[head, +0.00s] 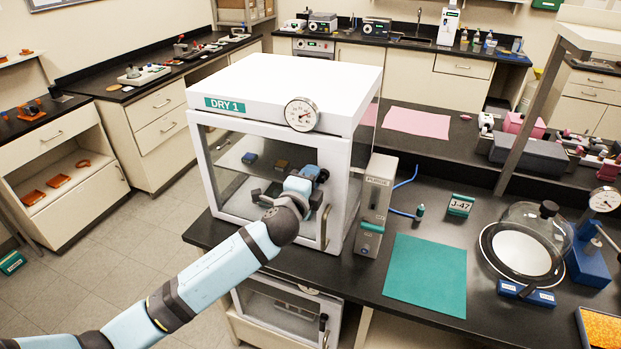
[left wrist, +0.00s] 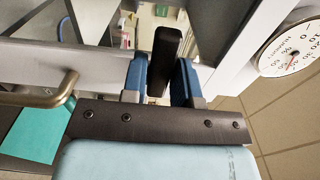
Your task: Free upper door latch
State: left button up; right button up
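The white cabinet (head: 282,85) marked DRY 1 has a glazed front door (head: 240,150) that looks shut. A brass door handle (head: 325,228) is on the door's right side and also shows in the left wrist view (left wrist: 45,95). My left gripper (head: 316,174) is at the door's upper right edge, above the handle. In the left wrist view a black latch lever (left wrist: 165,60) stands between my two blue fingers (left wrist: 160,82). The fingers are apart, with a narrow gap beside the lever; firm contact is not visible. The gripper hides the latch in the head view. My right gripper is not in view.
A round gauge (head: 301,114) sits on the cabinet's upper front edge. A grey purge unit (head: 376,205) stands close to the cabinet's right. A green mat (head: 427,275) and a glass bell jar (head: 528,240) are farther right. The floor (head: 110,270) left of the bench is clear.

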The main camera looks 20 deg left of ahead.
pick_arm(q)
jog(key=shift+o, duration=1.3)
jog(key=s+b, duration=0.3)
jog(key=s, duration=1.1)
jog(key=shift+a, duration=0.25)
jog(key=s+f+n+g+h, duration=0.1)
jog(key=s+f+n, duration=0.4)
jog(key=f, duration=0.5)
jog(key=s+d+f+n+g, duration=0.1)
jog(key=s+f+n+g, duration=0.2)
jog(key=s+f, duration=0.6)
jog(key=s+d+f+n+g+h, duration=0.1)
jog(key=s+f+n+g, duration=0.2)
jog(key=s+f+n, duration=0.4)
notch_tip(320, 180, down, 5)
jog(key=shift+r+n+h, duration=0.1)
jog(key=shift+n+h, duration=0.2)
